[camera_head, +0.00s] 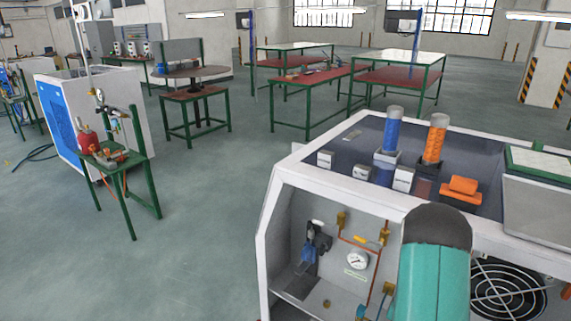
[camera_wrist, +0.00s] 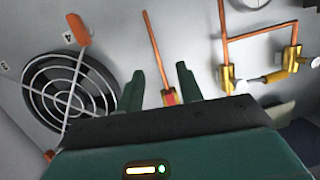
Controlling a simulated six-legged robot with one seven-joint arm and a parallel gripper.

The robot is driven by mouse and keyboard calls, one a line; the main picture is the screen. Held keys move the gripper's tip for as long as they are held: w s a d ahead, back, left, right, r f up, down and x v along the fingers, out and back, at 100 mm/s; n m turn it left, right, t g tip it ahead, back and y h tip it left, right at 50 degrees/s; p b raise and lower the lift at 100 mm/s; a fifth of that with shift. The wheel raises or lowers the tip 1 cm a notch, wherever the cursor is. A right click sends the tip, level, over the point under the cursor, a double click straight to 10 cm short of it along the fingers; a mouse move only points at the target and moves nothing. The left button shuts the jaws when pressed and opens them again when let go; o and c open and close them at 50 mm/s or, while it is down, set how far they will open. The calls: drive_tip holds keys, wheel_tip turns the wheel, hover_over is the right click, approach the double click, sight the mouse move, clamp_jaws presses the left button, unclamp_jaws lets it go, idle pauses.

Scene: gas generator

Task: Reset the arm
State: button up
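My gripper (camera_wrist: 160,72) shows in the wrist view with its two dark green fingers spread apart. It is open and I see nothing held in it. Between and beyond the fingers is a brass fitting with a red part (camera_wrist: 170,97) on a copper pipe; I cannot tell whether the fingers touch it. In the head view my teal arm link reaches down in front of the generator cabinet (camera_head: 282,185), and my gripper is hidden there.
The wrist view shows a round fan grille (camera_wrist: 70,92), brass valves (camera_wrist: 232,80) and copper pipes close by. The head view shows a pressure gauge (camera_head: 357,260), blue (camera_head: 393,134) and orange (camera_head: 434,145) columns on top. Open floor (camera_head: 215,215) lies left.

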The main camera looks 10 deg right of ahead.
drive_tip(key=w+a+r+n+y, duration=0.2)
drive_tip(key=w+a+r+y, duration=0.3)
drive_tip(key=a+r, duration=0.65)
drive_tip(key=s+a+r+n+g+y, duration=0.1)
drive_tip(key=a+r+n+y, duration=0.1)
drive_tip(key=a+r, duration=0.8)
drive_tip(key=s+a+r+n+g+y, duration=0.1)
drive_tip(key=s+a+r+n+g, duration=0.1)
drive_tip(key=s+a+r, duration=0.2)
drive_tip(key=s+a+r+n+g+y, duration=0.2)
drive_tip(key=s+a+r, duration=0.3)
drive_tip(key=s+a, duration=0.5)
drive_tip(key=s+n, duration=0.1)
drive_tip(key=s, duration=0.5)
drive_tip(key=shift+s+a+r+g, duration=0.15)
drive_tip(key=shift+s+g, duration=0.15)
drive_tip(key=shift+s, duration=0.05)
